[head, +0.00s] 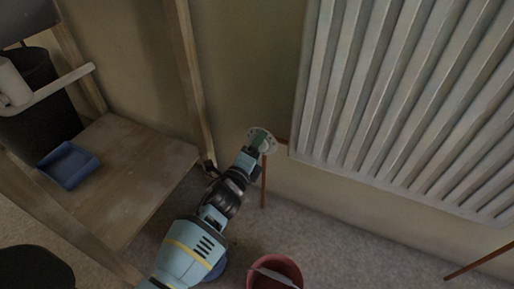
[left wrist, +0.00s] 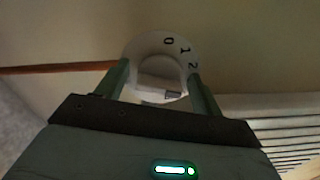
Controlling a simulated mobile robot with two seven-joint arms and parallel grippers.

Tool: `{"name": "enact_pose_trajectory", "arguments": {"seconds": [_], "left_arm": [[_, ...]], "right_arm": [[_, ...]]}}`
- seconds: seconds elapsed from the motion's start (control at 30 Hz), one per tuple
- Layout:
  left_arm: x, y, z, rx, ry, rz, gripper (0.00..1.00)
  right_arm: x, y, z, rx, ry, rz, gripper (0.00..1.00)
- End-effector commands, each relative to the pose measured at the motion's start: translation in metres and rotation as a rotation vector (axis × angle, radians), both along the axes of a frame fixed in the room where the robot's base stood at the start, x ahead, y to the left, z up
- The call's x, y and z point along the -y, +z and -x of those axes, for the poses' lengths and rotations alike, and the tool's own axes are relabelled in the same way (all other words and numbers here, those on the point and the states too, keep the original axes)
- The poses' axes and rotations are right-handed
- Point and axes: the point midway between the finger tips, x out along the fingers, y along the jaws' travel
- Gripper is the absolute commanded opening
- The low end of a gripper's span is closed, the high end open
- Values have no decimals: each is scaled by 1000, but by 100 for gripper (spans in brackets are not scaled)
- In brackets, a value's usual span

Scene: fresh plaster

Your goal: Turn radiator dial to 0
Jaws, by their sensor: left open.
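The radiator dial (head: 264,136) is a pale round disc on the copper pipe by the radiator's lower left corner. In the left wrist view the dial (left wrist: 152,46) shows the marks 0, 1 and 2 along its upper right edge, with a pale raised knob (left wrist: 158,74) in the middle. My left gripper (head: 257,148) is at the dial. In the left wrist view its open fingers (left wrist: 159,72) stand on either side of the knob. I cannot tell whether they touch it. The dial's lower part and any pointer are hidden or unclear. My right gripper is not in view.
The white ribbed radiator (head: 400,95) fills the upper right. A wooden shelf unit (head: 135,165) with a blue tray (head: 68,165) and a black bin (head: 45,115) stands at the left. A red bucket (head: 258,277) is on the floor below. Copper pipe (head: 264,190) runs below the dial.

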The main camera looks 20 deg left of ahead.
Motion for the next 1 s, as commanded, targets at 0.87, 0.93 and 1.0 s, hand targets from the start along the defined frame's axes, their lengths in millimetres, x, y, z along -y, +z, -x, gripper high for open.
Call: {"name": "enact_pose_trajectory", "arguments": {"seconds": [0.87, 0.93, 1.0], "left_arm": [[0, 0, 0, -3, 0, 63, 25], [0, 0, 0, -4, 0, 101, 25], [0, 0, 0, -6, 0, 147, 25]], "right_arm": [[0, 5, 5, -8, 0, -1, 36], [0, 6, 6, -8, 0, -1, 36], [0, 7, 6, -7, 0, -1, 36]]}}
